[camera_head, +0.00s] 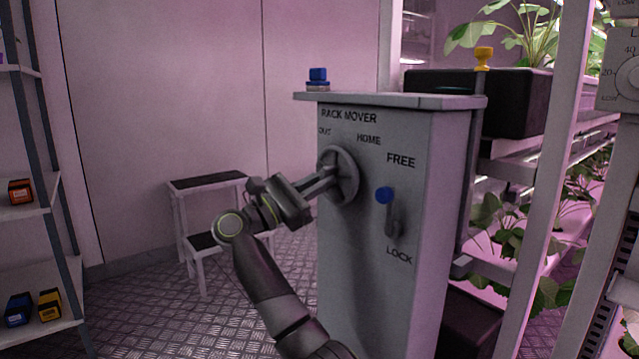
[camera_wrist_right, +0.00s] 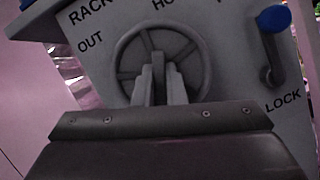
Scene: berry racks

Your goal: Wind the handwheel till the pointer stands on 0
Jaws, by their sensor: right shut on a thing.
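The grey handwheel (camera_head: 347,176) is on the front of the grey cabinet marked RACK MOVER (camera_head: 350,262). My right gripper (camera_head: 330,178) reaches it from the left and is shut on part of it. In the right wrist view the spoked handwheel (camera_wrist_right: 125,50) shows behind the gripper fingers (camera_wrist_right: 160,82), which meet near its hub; whether they grip the hub or a spoke I cannot tell. The words OUT and HOME stand above the wheel. No pointer or 0 mark can be made out. My left gripper is out of view.
A lever with a blue knob (camera_head: 384,195) sits right of the wheel, knob up, between FREE and LOCK. A blue button (camera_head: 318,75) is on the cabinet top. A step stool (camera_head: 207,181) stands behind my arm, shelves (camera_head: 45,205) at left, plant racks at right.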

